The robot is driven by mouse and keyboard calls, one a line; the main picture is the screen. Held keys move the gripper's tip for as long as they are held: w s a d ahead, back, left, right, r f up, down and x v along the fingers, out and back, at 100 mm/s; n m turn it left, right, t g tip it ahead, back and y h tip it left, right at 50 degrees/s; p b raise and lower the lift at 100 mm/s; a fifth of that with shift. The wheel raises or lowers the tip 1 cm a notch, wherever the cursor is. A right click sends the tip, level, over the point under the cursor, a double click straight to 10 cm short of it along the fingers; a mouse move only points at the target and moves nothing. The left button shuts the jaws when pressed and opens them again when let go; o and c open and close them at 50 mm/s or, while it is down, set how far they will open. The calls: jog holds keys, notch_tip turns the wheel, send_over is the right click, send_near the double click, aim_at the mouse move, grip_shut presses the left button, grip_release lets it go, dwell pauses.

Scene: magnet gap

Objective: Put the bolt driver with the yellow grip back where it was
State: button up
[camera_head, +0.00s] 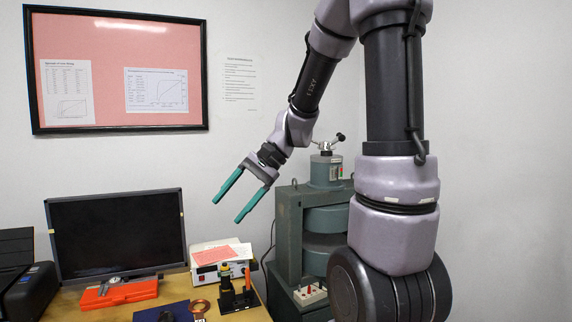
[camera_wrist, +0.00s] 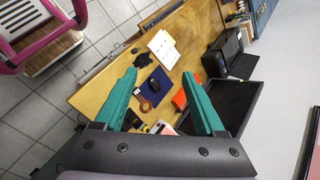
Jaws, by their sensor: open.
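My gripper (camera_head: 225,212) is open and empty, its two green fingers high above the desk; they also show in the wrist view (camera_wrist: 160,72). A small upright tool with a yellow part (camera_head: 225,268), seemingly the bolt driver, stands at the left of a black stand (camera_head: 238,301) on the desk's right end. An orange-handled tool (camera_head: 247,278) stands at the stand's right. In the wrist view a yellow and black thing (camera_wrist: 157,127) shows between the finger bases, partly hidden. I cannot tell how the tools sit in the stand.
The wooden desk (camera_wrist: 105,87) also holds a monitor (camera_head: 117,235), an orange case (camera_head: 118,292), a copper ring (camera_head: 200,307), a blue mat (camera_wrist: 150,93) with a mouse, and a white instrument (camera_head: 215,252). A green magnet (camera_head: 289,235) stands right of the desk. Air around my gripper is clear.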

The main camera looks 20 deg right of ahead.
jog(key=s+d+r+n+t+h, duration=0.3)
jog(key=s+d+r+t+h, duration=0.3)
jog(key=s+d+r, duration=0.3)
jog(key=shift+s+d+r+t, duration=0.15)
jog(key=shift+r+t, duration=0.25)
dwell(0.8)
